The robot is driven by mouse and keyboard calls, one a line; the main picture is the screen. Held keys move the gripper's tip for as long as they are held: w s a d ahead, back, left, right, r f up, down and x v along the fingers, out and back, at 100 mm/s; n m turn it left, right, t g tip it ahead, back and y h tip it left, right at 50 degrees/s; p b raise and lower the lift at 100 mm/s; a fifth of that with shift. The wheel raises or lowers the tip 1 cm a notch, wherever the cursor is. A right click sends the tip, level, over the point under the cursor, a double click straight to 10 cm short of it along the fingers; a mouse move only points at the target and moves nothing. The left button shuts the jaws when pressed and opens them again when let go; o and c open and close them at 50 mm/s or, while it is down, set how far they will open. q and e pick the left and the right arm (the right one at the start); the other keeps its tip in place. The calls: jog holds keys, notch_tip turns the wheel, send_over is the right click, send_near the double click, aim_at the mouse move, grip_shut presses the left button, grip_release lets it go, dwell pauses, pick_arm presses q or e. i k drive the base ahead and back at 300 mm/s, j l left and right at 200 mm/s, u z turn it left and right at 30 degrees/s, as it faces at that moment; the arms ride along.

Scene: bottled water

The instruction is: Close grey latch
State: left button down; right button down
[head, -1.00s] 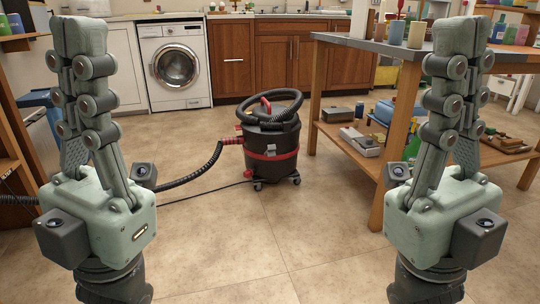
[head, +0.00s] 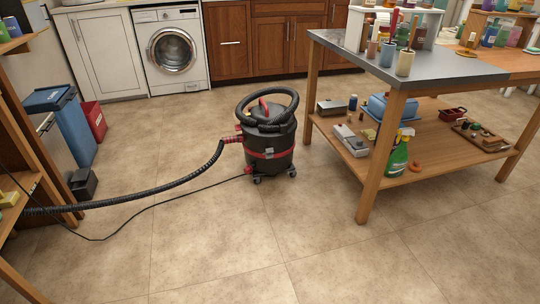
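A black and red canister vacuum (head: 268,140) stands upright on the tiled floor near the middle of the head view. Its black hose is coiled on top around a red handle. A small grey latch (head: 269,153) shows on the front of the canister, at the red band; it is too small to tell whether it is open or shut. Neither of my grippers is in the head view.
A wooden workbench (head: 365,160) with a lower shelf stands right of the vacuum. A hose (head: 140,200) and a thin cable run left across the floor. A blue bin (head: 65,118) and a red bin (head: 94,121) stand left. The floor in front is clear.

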aim_at(269, 154)
jog(key=i+j, duration=0.2)
jog(key=i, duration=0.2)
jog(key=i+j+u, duration=0.15)
jog(key=i+j, duration=0.25)
jog(key=i, duration=0.35)
jog(key=u, duration=0.05)
